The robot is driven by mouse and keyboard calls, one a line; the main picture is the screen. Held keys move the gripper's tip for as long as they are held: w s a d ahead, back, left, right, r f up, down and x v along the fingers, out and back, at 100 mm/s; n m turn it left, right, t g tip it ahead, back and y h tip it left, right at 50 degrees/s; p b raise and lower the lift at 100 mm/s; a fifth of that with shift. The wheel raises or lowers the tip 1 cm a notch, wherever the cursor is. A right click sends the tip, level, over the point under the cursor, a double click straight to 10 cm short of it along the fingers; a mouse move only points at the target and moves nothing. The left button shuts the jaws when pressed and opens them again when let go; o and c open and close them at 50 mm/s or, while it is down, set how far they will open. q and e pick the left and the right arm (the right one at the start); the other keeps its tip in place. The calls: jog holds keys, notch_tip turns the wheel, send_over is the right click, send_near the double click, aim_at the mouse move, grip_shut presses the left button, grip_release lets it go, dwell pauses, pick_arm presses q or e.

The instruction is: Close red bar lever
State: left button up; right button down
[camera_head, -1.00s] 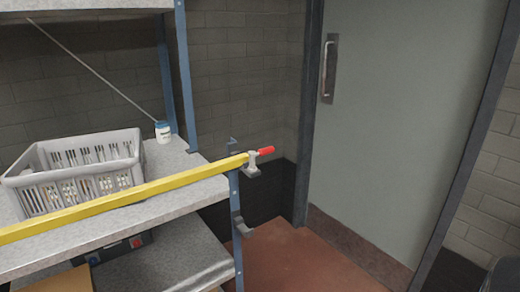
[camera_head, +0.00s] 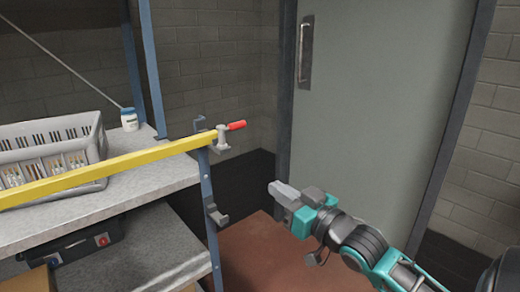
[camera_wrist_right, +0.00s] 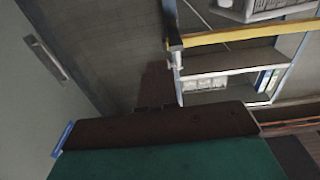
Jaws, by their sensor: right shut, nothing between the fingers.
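A red lever handle (camera_head: 236,125) sticks out to the right from a grey toggle clamp (camera_head: 221,137) at the right end of a yellow bar (camera_head: 110,165). The bar lies across the front of a shelf unit, and its end also shows in the right wrist view (camera_wrist_right: 240,38). The clamp shows small there near the bar's end, and the red handle is hard to make out. My right gripper (camera_head: 272,188) is shut and empty, below and to the right of the lever, apart from it, pointing left. My left gripper is not in view.
A grey crate (camera_head: 60,134) and a small white jar (camera_head: 129,119) stand on the shelf (camera_head: 128,187). An empty metal bracket (camera_head: 217,214) sits on the blue post (camera_head: 207,190) below the clamp. A grey door (camera_head: 375,110) with a handle (camera_head: 305,50) is behind my right arm.

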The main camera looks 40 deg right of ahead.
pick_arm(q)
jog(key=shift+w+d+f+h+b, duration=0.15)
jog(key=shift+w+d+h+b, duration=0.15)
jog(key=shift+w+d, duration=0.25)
pick_arm(e)
jog(key=shift+t, duration=0.8)
jog(key=r, duration=0.2)
jog(key=d+r, duration=0.1)
jog(key=r, duration=0.2)
jog(key=shift+s+d+r, duration=0.15)
jog(key=shift+d+r, duration=0.2)
jog(key=shift+d, duration=0.05)
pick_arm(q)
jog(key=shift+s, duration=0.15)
pick_arm(e)
send_near(238, 128)
jog(key=w, duration=0.2)
jog(key=w+r, duration=0.1)
jog(key=w, duration=0.1)
jog(key=shift+w+b, duration=0.3)
jog(key=shift+w, duration=0.1)
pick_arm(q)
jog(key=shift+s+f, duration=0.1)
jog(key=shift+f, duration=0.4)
pick_arm(e)
jog(key=shift+w+a+r, duration=0.1)
jog(key=shift+w, duration=0.9)
